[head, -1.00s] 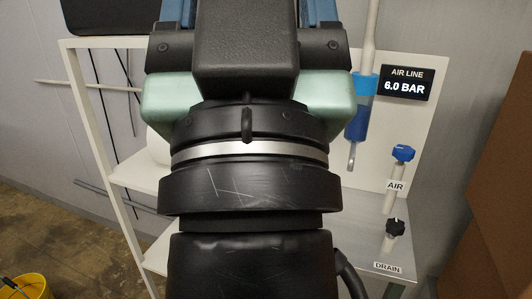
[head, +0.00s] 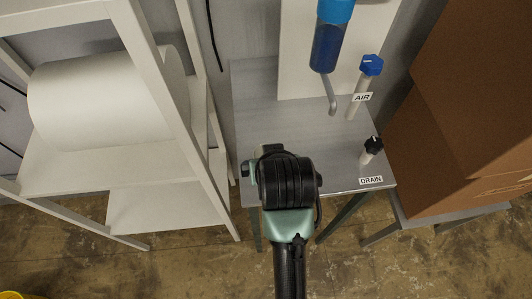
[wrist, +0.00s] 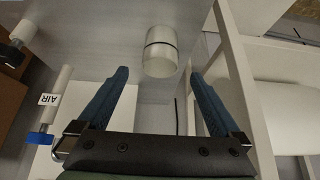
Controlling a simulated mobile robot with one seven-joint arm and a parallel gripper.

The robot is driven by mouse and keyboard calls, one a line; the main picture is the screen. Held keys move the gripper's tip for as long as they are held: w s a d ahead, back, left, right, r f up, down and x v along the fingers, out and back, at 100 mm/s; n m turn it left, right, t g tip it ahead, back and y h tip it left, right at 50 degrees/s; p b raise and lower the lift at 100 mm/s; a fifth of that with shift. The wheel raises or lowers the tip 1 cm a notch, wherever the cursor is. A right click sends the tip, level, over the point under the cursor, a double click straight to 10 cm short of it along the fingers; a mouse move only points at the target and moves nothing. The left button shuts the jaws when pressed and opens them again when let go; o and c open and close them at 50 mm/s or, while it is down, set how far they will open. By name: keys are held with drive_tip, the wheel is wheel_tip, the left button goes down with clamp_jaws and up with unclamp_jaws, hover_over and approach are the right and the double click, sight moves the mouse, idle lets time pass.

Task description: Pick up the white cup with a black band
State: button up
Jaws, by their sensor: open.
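The white cup with a black band (wrist: 160,52) shows in the wrist view, on the grey table (wrist: 115,40). My gripper (wrist: 159,74) is open, with one blue finger on each side of the picture and the cup between and just beyond the fingertips. Nothing is held between the fingers. In the head view my arm's end is over the front edge of the table (head: 265,100); I cannot make out the cup or the fingers there.
A blue AIR knob (head: 371,66) and a black DRAIN knob (head: 373,146) stand on the table's right side. A blue tube (head: 328,45) hangs above it. A white shelf (head: 165,212) with a large roll (head: 105,95) is left; brown boxes (head: 440,150) stand right.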

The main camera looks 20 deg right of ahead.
sight(258, 152)
drive_tip(key=shift+p+x, duration=0.85)
drive_tip(key=shift+x, duration=3.65)
drive_tip(key=shift+w+r, duration=0.1)
